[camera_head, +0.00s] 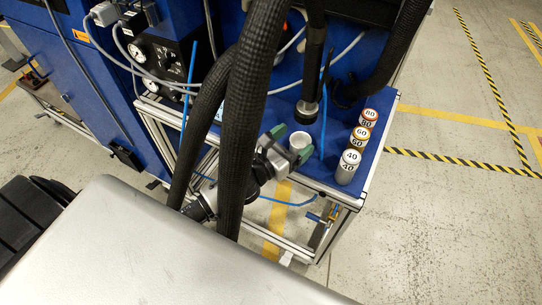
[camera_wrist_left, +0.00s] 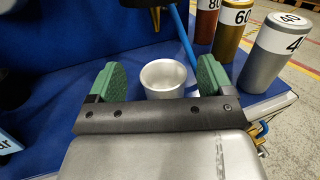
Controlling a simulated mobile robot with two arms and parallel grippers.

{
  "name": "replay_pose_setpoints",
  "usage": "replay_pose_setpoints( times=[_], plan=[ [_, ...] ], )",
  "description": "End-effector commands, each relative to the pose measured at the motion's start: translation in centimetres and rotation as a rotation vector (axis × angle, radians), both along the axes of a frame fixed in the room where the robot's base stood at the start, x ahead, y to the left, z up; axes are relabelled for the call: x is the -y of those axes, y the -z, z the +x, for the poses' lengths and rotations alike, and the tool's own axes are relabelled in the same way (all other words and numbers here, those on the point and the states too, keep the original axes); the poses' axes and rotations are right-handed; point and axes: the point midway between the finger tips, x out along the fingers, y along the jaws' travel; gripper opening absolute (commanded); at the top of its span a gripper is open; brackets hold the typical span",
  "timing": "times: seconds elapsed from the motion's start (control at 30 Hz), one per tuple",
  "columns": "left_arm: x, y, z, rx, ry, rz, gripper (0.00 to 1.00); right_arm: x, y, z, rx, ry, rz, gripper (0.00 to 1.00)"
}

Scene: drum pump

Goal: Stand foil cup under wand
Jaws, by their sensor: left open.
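The foil cup (camera_head: 300,140) is small, silvery and open at the top. It stands upright on the blue tabletop near the front edge. It also shows in the left wrist view (camera_wrist_left: 163,80). My left gripper (camera_head: 290,144) is open, its two green fingers on either side of the cup; in the left wrist view (camera_wrist_left: 158,82) gaps show between the cup and both fingers. The wand (camera_head: 308,108) looks like the dark upright tube with its lower end just behind the cup in the head view. The cup appears in front of it, not directly below. My right gripper is not in view.
Several labelled cylinders stand in a row on the right: silver 40 (camera_head: 349,167), gold 60 (camera_head: 360,137) and red 80 (camera_head: 368,116). A thin blue tube (camera_wrist_left: 183,38) rises close behind the cup. Thick dark hoses (camera_head: 245,110) cross the head view. The floor at right is clear.

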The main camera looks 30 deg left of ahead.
Motion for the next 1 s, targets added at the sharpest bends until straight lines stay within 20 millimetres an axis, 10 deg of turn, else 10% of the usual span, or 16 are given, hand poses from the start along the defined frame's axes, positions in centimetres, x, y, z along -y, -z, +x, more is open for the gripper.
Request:
replay_pose_setpoints(
  times=[0.4, 0.87, 1.0],
  plan=[
    [-2.6, 0.3, -7.4, 0.000, 0.000, 0.000, 0.81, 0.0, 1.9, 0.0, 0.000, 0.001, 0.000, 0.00],
    [-3.0, 0.1, -8.5, -0.002, -0.001, -0.005, 0.81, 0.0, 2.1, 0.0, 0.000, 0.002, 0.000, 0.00],
    [-3.9, 3.2, -8.0, -0.103, -0.040, -0.107, 0.81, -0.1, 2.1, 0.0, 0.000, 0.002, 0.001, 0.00]
  ],
)
